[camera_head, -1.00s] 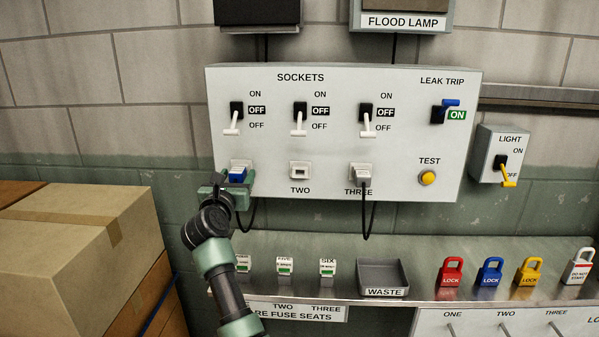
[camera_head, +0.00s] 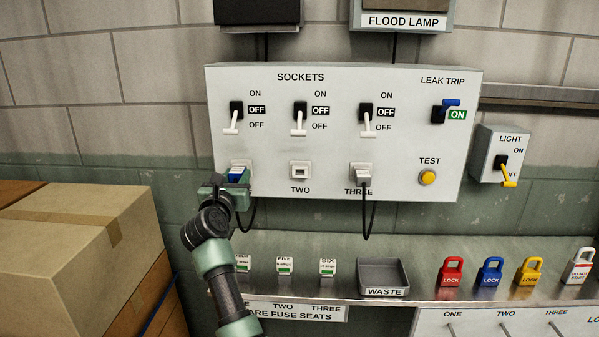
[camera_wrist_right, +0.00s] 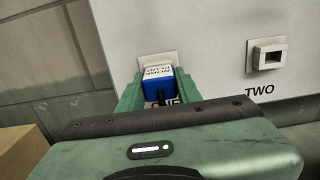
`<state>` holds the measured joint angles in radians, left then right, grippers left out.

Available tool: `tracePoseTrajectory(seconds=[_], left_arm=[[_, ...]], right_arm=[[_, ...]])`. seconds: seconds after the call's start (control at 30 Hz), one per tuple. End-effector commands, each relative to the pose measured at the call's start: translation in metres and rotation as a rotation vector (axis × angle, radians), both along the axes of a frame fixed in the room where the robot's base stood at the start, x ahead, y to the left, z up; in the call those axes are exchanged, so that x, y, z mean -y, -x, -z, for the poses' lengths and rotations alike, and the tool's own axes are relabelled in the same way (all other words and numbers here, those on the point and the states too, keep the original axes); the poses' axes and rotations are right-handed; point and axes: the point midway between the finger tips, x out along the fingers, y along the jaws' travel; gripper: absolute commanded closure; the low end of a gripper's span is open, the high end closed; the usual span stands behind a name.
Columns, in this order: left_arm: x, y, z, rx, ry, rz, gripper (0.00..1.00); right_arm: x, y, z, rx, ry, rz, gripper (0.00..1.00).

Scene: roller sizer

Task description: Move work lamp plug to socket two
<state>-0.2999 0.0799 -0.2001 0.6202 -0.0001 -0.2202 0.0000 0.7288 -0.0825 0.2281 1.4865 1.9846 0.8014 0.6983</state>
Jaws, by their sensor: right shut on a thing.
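The work lamp plug (camera_head: 237,174) is blue with a white label and sits at socket one, at the lower left of the grey panel. In the right wrist view the blue plug (camera_wrist_right: 157,83) is between the fingers, against the white socket plate. My right gripper (camera_head: 236,177) is shut on the plug; it also shows in the wrist view (camera_wrist_right: 158,92). A black cord (camera_head: 251,215) hangs below it. Socket two (camera_head: 300,170) is empty, to the right; it also shows in the wrist view (camera_wrist_right: 268,55). Whether the plug is fully seated cannot be told. My left gripper is not in view.
A white plug (camera_head: 363,176) with a black cord is in socket three. The three socket switches (camera_head: 299,120) point to OFF. A steel shelf (camera_head: 420,255) below holds fuses, a waste tray (camera_head: 383,275) and padlocks. Cardboard boxes (camera_head: 70,240) stand at the left.

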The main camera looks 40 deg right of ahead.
Motion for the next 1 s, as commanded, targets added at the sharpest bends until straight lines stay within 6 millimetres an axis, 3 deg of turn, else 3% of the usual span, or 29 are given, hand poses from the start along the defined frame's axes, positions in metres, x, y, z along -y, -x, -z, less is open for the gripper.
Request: tracePoseTrajectory(seconds=[1.0], left_arm=[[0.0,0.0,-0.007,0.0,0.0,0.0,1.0]], right_arm=[[-0.033,0.026,0.002,-0.001,0.0,-0.002,1.0]])
